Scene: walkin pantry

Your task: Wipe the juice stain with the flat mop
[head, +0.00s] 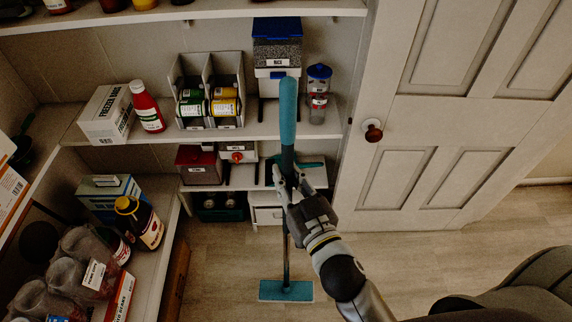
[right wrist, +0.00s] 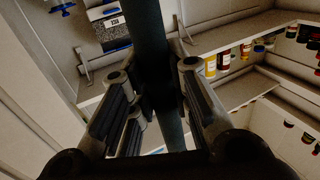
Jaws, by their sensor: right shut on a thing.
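The flat mop (head: 287,122) stands roughly upright in the middle of the head view, with a teal grip on top, a dark pole and a flat teal head (head: 286,291) at floor level. My right gripper (head: 290,187) is shut on the mop's pole below the teal grip. In the right wrist view the pole (right wrist: 149,40) runs up between the fingers of the gripper (right wrist: 155,100). I see no juice stain on the visible floor; part of the floor is hidden by my arm and the mop. My left gripper is not in view.
Shelves (head: 270,128) with cans, bottles and boxes stand behind the mop. A lower shelf with bottles and jars (head: 85,265) is at the left. A white panelled door (head: 420,125) with a round knob (head: 373,131) is at the right. Open floor (head: 225,280) lies around the mop head.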

